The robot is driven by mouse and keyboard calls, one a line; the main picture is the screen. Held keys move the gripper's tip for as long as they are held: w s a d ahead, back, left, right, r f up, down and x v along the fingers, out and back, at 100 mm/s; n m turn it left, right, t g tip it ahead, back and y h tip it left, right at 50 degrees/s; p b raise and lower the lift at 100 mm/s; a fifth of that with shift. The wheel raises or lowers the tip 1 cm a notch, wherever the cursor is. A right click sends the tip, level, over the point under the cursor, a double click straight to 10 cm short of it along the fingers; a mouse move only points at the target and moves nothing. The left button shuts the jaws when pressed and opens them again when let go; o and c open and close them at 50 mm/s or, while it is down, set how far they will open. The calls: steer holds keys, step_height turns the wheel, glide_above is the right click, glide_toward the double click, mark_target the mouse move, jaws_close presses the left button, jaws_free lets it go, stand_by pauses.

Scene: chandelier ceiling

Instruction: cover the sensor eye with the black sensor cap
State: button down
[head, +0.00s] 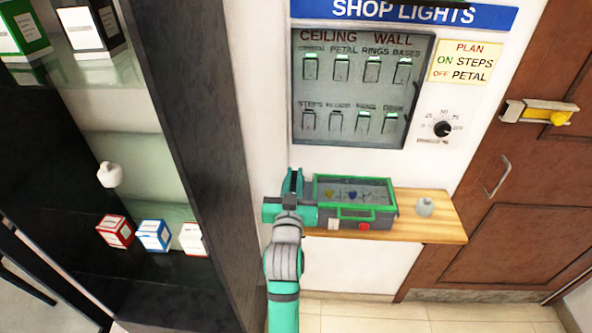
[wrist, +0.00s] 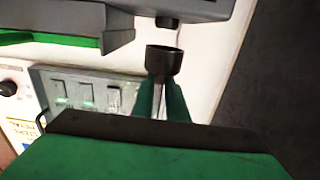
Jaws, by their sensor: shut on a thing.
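The black sensor cap (wrist: 163,60) is a small dark cup held at the tips of my gripper (wrist: 160,92) in the wrist view. My gripper is shut on it. A short dark round stub (wrist: 167,22), apparently the sensor eye, sticks out of a grey housing (wrist: 200,8) at the top of the wrist view. The cap's wide end faces the stub, with a small gap between them. In the head view, my gripper (head: 292,182) is at the left end of the wooden shelf, beside the toolbox. It hides the cap and stub there.
A grey and green toolbox (head: 356,222) and a small pale round object (head: 425,207) stand on the wooden shelf (head: 440,228). A switch panel (head: 350,140) and dial (head: 442,128) are on the wall above. A dark cabinet post (head: 200,150) stands close on the left.

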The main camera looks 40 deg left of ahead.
steer(key=shift+w+d+f, duration=0.1)
steer(key=shift+f, duration=1.1)
steer(key=shift+f, duration=0.6)
stand_by(0.9)
steer(key=c, duration=2)
jaws_free()
steer(key=shift+d, duration=0.1)
steer(key=shift+v, duration=5.55)
